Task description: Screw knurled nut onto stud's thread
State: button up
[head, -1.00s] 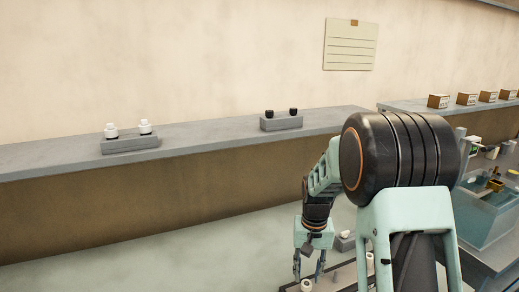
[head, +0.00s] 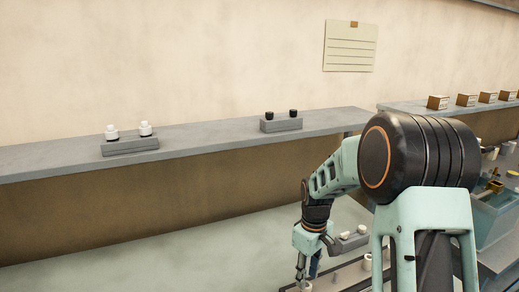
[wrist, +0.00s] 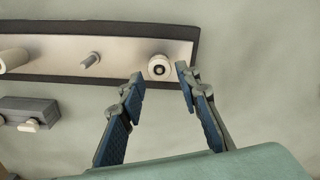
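In the wrist view, my gripper (wrist: 160,76) is open, its two blue fingers apart with nothing clamped between them. A pale round piece with a dark centre (wrist: 159,67) sits on a light plate (wrist: 125,45) at the gap between the fingertips; it looks like a nut or collar seen end-on, but I cannot make out knurling. A thin grey stud (wrist: 90,60) stands on the plate to its left. A pale cylinder (wrist: 14,60) is at the plate's left end. In the head view, my gripper (head: 307,273) points down at the plate, partly hidden by the frame edge.
A grey block with small pale parts (wrist: 28,106) lies beside the plate. On the back shelf (head: 210,133) stand a block with white knobs (head: 130,147) and one with black knobs (head: 281,125). A teal bin (head: 497,215) and several small boxes (head: 467,100) are at right.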

aim_at(307, 284)
jog(key=n, duration=0.3)
jog(key=shift+p, duration=0.3)
jog(key=shift+f, duration=0.1)
jog(key=shift+f+b, duration=1.05)
jog(key=shift+f, duration=0.35)
jog(key=c, duration=0.8)
jog(key=m, duration=0.2)
jog(key=shift+m+b, duration=0.3)
jog(key=shift+b, duration=0.1)
jog(key=shift+c, duration=0.2)
jog(key=shift+m, duration=1.2)
